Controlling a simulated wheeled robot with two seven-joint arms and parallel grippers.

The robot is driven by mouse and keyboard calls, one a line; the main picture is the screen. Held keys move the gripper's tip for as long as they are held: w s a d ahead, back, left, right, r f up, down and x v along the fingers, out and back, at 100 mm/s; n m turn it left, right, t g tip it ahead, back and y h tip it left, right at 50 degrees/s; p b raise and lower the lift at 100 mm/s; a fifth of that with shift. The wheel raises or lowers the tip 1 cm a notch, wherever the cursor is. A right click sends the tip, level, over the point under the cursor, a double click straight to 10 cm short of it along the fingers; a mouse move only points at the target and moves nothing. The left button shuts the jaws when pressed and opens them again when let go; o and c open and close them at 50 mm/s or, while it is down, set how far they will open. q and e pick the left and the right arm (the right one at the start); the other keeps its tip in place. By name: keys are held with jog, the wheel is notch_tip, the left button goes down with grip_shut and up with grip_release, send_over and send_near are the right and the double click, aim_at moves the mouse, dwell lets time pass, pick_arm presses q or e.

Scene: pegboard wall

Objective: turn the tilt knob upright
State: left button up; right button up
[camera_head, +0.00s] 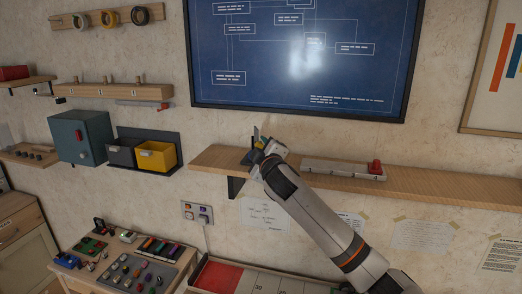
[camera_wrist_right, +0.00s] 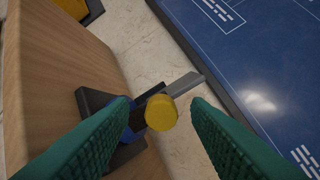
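The tilt knob (camera_wrist_right: 161,113) is a round yellow knob on a dark base (camera_wrist_right: 92,102) with blue parts, fixed at the left end of the wooden shelf. A flat grey bar (camera_wrist_right: 186,86) sticks out beside it, slanting up and right in the wrist view. My right gripper (camera_wrist_right: 160,102) is open. Its two green fingers stand either side of the knob, with visible gaps and no clear contact. In the head view my right gripper (camera_head: 264,149) covers most of the knob device. My left gripper is not in view.
The wooden shelf (camera_head: 440,190) runs right and carries a grey strip (camera_head: 330,168) with a red knob (camera_head: 375,167). A blue board (camera_head: 300,60) hangs above. Yellow and dark bins (camera_head: 156,157) hang at left. A table with small parts (camera_head: 125,265) stands below.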

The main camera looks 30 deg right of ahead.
jog(key=shift+s+f, duration=0.1)
jog(key=shift+s, duration=0.15)
jog(key=b+v, duration=0.6)
jog(key=v, duration=0.5)
jog(key=shift+s+a, duration=0.2)
jog(key=shift+a, duration=0.05)
